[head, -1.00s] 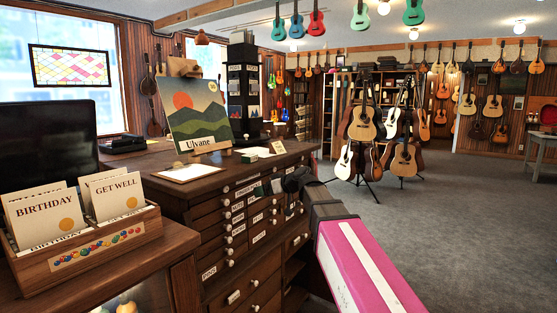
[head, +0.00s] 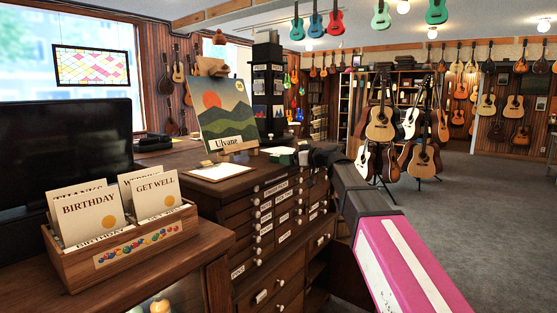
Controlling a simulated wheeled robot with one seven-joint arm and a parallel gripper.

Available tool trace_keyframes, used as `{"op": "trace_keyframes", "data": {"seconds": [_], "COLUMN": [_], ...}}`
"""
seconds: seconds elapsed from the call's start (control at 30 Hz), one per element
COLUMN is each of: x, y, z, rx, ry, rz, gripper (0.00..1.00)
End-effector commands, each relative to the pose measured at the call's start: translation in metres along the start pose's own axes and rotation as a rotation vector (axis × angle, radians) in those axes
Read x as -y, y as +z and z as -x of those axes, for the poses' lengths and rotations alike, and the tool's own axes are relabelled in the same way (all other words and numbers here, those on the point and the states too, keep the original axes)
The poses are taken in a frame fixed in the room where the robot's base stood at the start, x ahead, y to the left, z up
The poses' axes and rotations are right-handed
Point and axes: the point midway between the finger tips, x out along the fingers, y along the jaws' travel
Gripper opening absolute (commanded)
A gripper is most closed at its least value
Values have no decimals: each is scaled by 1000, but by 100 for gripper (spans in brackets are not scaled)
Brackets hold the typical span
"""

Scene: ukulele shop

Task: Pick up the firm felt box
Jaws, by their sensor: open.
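A small dark green box (head: 281,157) lies on top of the dark wooden drawer cabinet (head: 222,184), near its right end. It may be the firm felt box, but no label on it can be read. My gripper (head: 316,156) is at the cabinet's right end, just right of the green box and apart from it. The gripper is black and small in view, open, with nothing seen between its fingers. A small pale card (head: 302,157) shows between the box and my gripper, partly hidden.
A black display tower (head: 268,90) is behind. A card box (head: 128,243) stands nearer, left. Guitars on stands (head: 381,124) are beyond; carpet (head: 480,215) is clear at right.

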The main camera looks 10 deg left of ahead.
Motion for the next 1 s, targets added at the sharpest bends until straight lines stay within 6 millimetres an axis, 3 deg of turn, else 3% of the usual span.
{"op": "trace_keyframes", "data": {"seconds": [0.4,0.63,0.67,0.8,1.0], "x": [-3,-2,-2,-2,-2], "y": [-4,-4,-4,-4,-4], "z": [-48,-49,-49,-49,-49], "rx": [1,1,1,1,1], "ry": [-1,0,0,0,0], "rz": [-1,0,0,0,0], "gripper": [90,90,83,38,36]}}
